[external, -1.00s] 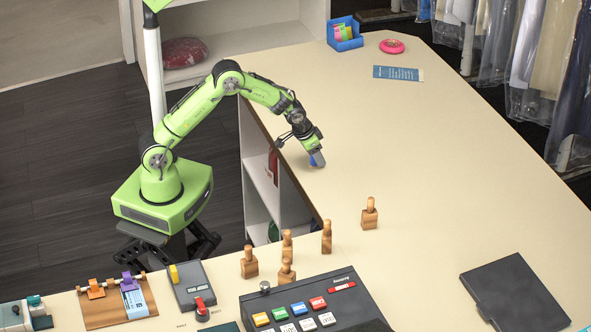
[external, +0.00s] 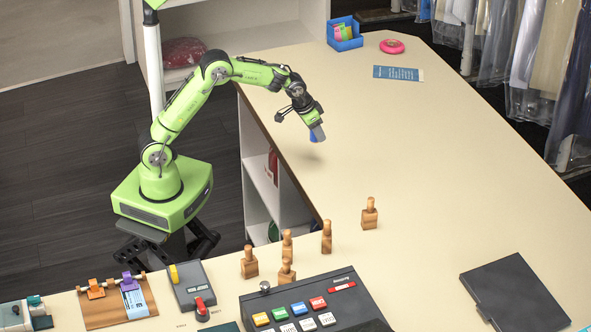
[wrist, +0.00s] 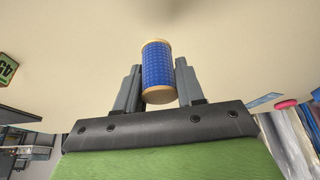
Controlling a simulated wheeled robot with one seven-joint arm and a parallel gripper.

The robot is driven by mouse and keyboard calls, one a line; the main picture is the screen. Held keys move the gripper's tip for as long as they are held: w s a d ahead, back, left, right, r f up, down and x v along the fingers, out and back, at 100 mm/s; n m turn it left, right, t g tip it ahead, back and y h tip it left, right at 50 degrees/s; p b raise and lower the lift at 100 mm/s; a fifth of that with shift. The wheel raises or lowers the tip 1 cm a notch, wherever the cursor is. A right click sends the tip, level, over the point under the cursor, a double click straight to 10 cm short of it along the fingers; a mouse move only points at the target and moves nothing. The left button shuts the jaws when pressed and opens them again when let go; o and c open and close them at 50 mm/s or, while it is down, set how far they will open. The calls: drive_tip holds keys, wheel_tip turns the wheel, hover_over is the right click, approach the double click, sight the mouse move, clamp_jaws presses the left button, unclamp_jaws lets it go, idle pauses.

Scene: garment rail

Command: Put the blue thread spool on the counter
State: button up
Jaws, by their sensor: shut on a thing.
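The blue thread spool (wrist: 157,68), with a tan cap at each end, is between the two fingers of my gripper (wrist: 158,85) in the wrist view. In the external view my gripper (external: 316,133) is shut on the spool (external: 314,137), which is mostly hidden by the fingers. It hangs above the cream counter (external: 400,150), near the counter's left edge, with a soft shadow on the surface below it.
Several wooden stamps (external: 369,214) stand on the counter at the front, beside a dark cash register (external: 310,305). A blue box (external: 344,36), a pink ring (external: 392,46) and a blue card (external: 398,73) lie at the back. The middle of the counter is clear.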

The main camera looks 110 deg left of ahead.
drive_tip(key=shift+r, duration=0.15)
wheel_tip(320, 180, up, 6)
drive_tip(key=shift+f, duration=0.25)
drive_tip(key=w+d+m+t+h, duration=0.1)
drive_tip(key=w+d+m, duration=0.1)
drive_tip(key=w+d, duration=0.45)
drive_tip(key=w+d+m+h, duration=0.1)
drive_tip(key=w+d+m, duration=0.2)
drive_tip(key=d, duration=0.6)
drive_tip(key=w+d+m+h+b, duration=0.1)
drive_tip(key=d+m, duration=0.6)
drive_tip(key=d, duration=2.4)
drive_tip(key=shift+w+f+m+h+b, duration=0.2)
drive_tip(key=shift+w+m+h+b, duration=0.1)
drive_tip(key=shift+w+h, duration=0.6)
drive_tip(key=s+d+m, duration=0.1)
drive_tip(key=d, duration=0.3)
drive_tip(key=s+d+m+h, duration=0.1)
drive_tip(key=s+d, duration=0.1)
drive_tip(key=d, duration=0.3)
drive_tip(key=s+d+m, duration=0.2)
drive_tip(key=d, duration=0.3)
drive_tip(key=shift+s, duration=0.15)
drive_tip(key=f, duration=0.5)
drive_tip(key=f+b, duration=0.1)
drive_tip(key=f, duration=0.4)
drive_tip(key=f+b, duration=0.1)
drive_tip(key=f, duration=0.4)
drive_tip(key=shift+s+d, duration=0.1)
drive_tip(key=shift+d, duration=0.15)
